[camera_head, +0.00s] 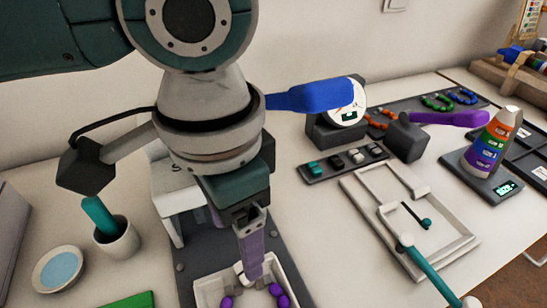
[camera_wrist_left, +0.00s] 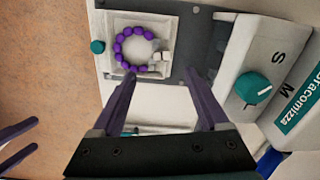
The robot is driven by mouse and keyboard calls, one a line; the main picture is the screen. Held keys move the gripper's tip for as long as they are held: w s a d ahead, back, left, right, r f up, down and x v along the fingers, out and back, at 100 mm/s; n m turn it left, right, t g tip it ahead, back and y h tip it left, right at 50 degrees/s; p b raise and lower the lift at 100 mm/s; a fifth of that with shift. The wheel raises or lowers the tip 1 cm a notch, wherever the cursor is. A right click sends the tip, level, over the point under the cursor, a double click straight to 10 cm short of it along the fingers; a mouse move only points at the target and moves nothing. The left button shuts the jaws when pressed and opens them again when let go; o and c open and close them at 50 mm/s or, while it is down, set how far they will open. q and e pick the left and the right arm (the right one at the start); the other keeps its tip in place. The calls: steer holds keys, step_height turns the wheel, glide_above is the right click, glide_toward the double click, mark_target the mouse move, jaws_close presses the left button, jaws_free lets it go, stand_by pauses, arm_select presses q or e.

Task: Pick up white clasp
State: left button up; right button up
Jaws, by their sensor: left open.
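The white clasp (camera_wrist_left: 156,57) closes the right side of a ring of purple beads (camera_wrist_left: 121,51) in the left wrist view. The ring lies in a square white tray (camera_wrist_left: 110,20). In the head view the tray (camera_head: 205,290) is at the bottom edge, partly cut off, with purple beads (camera_head: 277,292) in it. My left gripper (camera_head: 253,272) points down into the tray area there. In the left wrist view its open, empty fingers (camera_wrist_left: 161,74) end just below the clasp, one to each side. Contact with the clasp cannot be made out.
A white machine with a teal knob (camera_wrist_left: 253,88) stands close right of the tray in the wrist view. A cup (camera_head: 116,238) and dish (camera_head: 60,268) stand left. A white frame (camera_head: 440,232) lies right. Two finger-like bars (camera_wrist_left: 18,142) enter at the wrist view's left edge.

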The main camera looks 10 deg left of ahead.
arm_select(q)
step_height(320, 180, down, 4)
steer(key=shift+r, duration=0.2)
steer(key=f, duration=0.1)
steer(key=f+b, duration=0.1)
steer(key=f, duration=0.3)
steer(key=shift+w+f+b, duration=0.2)
steer(key=shift+w+b, duration=0.05)
steer(key=shift+b, duration=0.1)
jaws_close()
